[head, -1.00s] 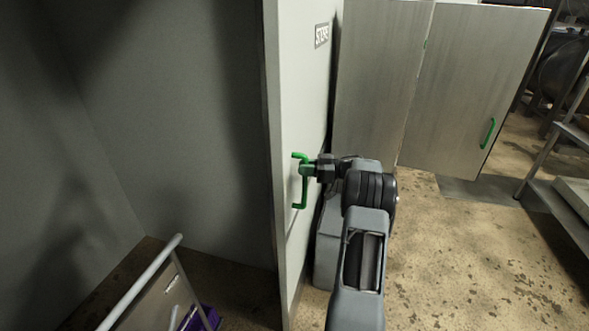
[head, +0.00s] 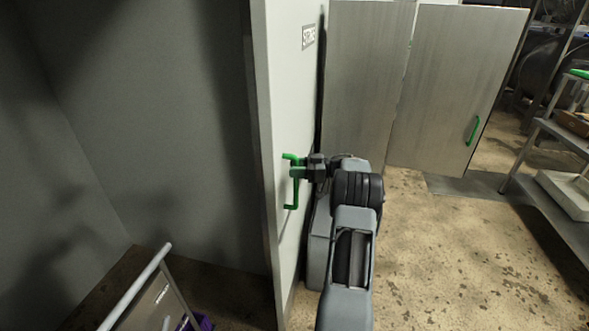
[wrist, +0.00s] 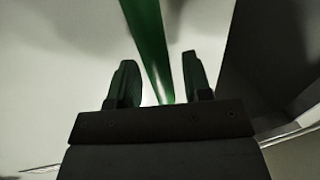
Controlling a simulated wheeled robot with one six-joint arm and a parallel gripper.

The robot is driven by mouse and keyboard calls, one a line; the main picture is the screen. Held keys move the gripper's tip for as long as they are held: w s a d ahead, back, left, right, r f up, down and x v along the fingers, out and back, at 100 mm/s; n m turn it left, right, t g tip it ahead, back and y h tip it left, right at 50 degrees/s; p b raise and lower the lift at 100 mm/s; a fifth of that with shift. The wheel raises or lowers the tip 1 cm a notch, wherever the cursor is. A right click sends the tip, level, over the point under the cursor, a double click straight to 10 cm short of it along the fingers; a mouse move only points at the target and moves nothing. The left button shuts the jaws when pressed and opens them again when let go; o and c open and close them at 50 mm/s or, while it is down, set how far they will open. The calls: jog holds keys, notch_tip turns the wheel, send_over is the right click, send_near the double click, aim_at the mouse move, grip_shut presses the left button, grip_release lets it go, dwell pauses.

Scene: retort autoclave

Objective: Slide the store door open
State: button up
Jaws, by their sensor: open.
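The store door (head: 284,90) is a pale panel with a small STORE sign (head: 308,37) near its top. It stands with a dark opening on its left. Its green bar handle (head: 291,190) is upright on the door's face. My gripper (head: 297,171) is at the upper part of the handle. In the wrist view, the green handle bar (wrist: 147,40) runs between the two fingers of my gripper (wrist: 160,82). The fingers are open, with gaps beside the bar. The fingertips are partly hidden in the head view.
A metal-railed cart (head: 140,285) with a purple item (head: 200,322) stands at the lower left inside the opening. Steel cabinet doors (head: 455,85) with a green handle (head: 473,130) stand behind. A shelf rack (head: 550,195) is at the right. The floor right of my arm is clear.

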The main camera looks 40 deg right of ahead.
jog(key=b+v, duration=0.3)
jog(key=v, duration=1)
jog(key=shift+s+d, duration=0.25)
jog(key=shift+d, duration=0.05)
